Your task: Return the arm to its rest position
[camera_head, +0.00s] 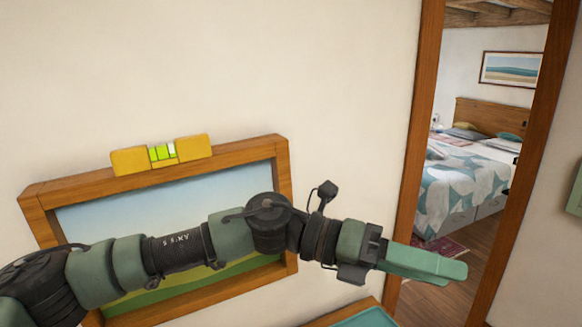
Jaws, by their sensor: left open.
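My left arm comes in from the lower left and reaches across the picture frame. My left gripper (425,264) is at its end, pointing right in front of the wall and the doorway edge. It is open, seen from the side, and nothing shows between its fingers. A wooden picture frame (156,176) with a landscape hangs tilted on the wall, its right side higher. A yellow spirit level (192,147) with a green vial rests along the frame's top edge, apart from the gripper. My right gripper is not in view.
A wood-trimmed doorway (423,130) stands at the right, with a bed (470,180) and a red rug (440,249) beyond. A teal-topped surface (368,318) shows at the bottom, below the gripper. A green object (575,190) is at the right edge.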

